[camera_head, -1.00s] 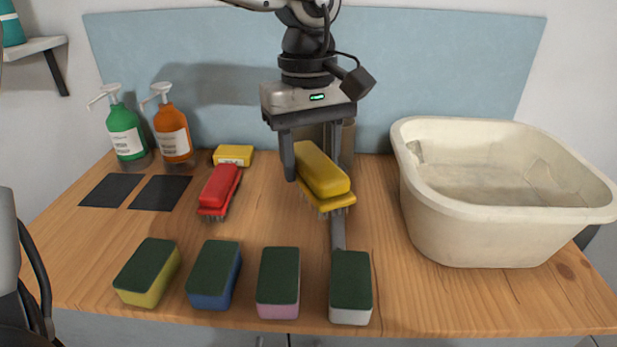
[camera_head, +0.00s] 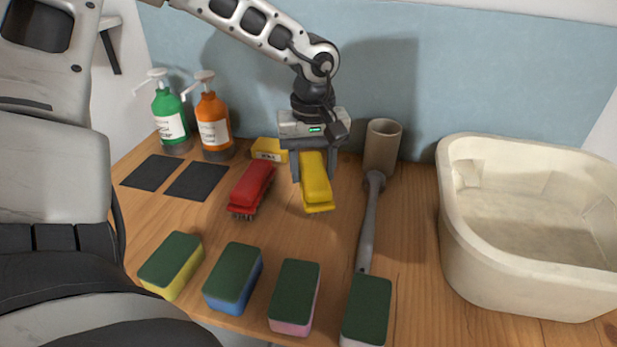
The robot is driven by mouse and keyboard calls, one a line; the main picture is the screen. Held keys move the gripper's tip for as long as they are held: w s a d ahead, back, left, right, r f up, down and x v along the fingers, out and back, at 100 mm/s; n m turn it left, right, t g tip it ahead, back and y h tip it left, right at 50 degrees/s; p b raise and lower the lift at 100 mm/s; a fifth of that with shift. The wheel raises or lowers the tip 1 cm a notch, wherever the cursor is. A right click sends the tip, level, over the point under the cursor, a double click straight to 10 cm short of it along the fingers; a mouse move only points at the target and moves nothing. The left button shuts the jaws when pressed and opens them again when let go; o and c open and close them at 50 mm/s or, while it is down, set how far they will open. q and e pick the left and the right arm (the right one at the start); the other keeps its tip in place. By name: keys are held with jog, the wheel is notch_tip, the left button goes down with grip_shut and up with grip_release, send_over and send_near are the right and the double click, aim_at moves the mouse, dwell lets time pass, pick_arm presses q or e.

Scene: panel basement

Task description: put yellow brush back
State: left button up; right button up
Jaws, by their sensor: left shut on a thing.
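The yellow brush (camera_head: 316,184) is near the back middle of the wooden table, to the right of the red brush (camera_head: 251,189). My left gripper (camera_head: 313,167) reaches down from above and is shut on the yellow brush, with a finger on each side of its back end. The brush lies low, close to the table. I cannot tell whether its bristles touch the wood. My right gripper is not in view.
A yellow box (camera_head: 268,150) is close behind the red brush. A cream tub (camera_head: 470,245) fills the right. Several sponges (camera_head: 233,277) line the front; soap bottles (camera_head: 213,122) stand back left.

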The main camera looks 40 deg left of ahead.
aim_at(307, 162)
pick_arm(q)
jog(key=f, duration=0.2)
jog(key=a+f, duration=0.1)
jog(key=shift+a+f, duration=0.1)
jog(key=shift+f, duration=0.25)
jog(key=shift+w+f, duration=0.1)
jog(key=shift+f, duration=0.25)
jog(key=o, duration=1.3)
notch_tip(307, 162, up, 12)
jog(key=shift+r, duration=0.1)
